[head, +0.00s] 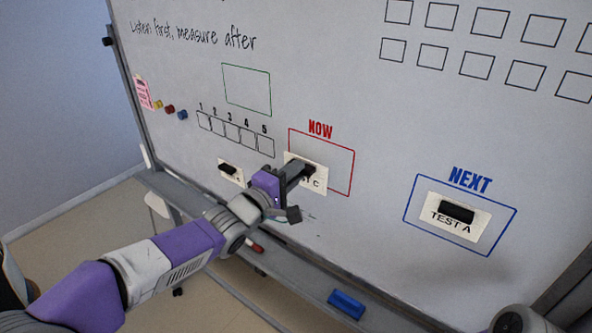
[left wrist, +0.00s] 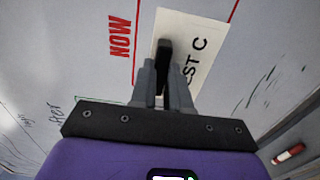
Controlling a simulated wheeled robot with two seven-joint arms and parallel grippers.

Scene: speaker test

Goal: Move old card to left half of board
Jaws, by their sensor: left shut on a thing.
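The TEST C card (head: 319,180) is a cream card with a black grip, at the lower left corner of the red NOW frame (head: 352,172). It overlaps the frame's left line. My left gripper (head: 300,172) is shut on its black grip (left wrist: 165,50). In the left wrist view the card (left wrist: 205,35) lies beyond the fingers, its first letter hidden; whether it touches the board (head: 360,70) I cannot tell. A smaller-looking card (head: 232,175) is left of it, partly hidden by my gripper. The TEST A card (head: 468,226) is inside the blue NEXT frame (head: 409,203).
A tray ledge (head: 290,283) runs under the board with a blue eraser (head: 346,304) and a red marker (head: 256,248). A numbered row of boxes (head: 235,134), a green frame (head: 247,90), coloured magnets (head: 170,110) and a pink note (head: 143,92) are at left.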

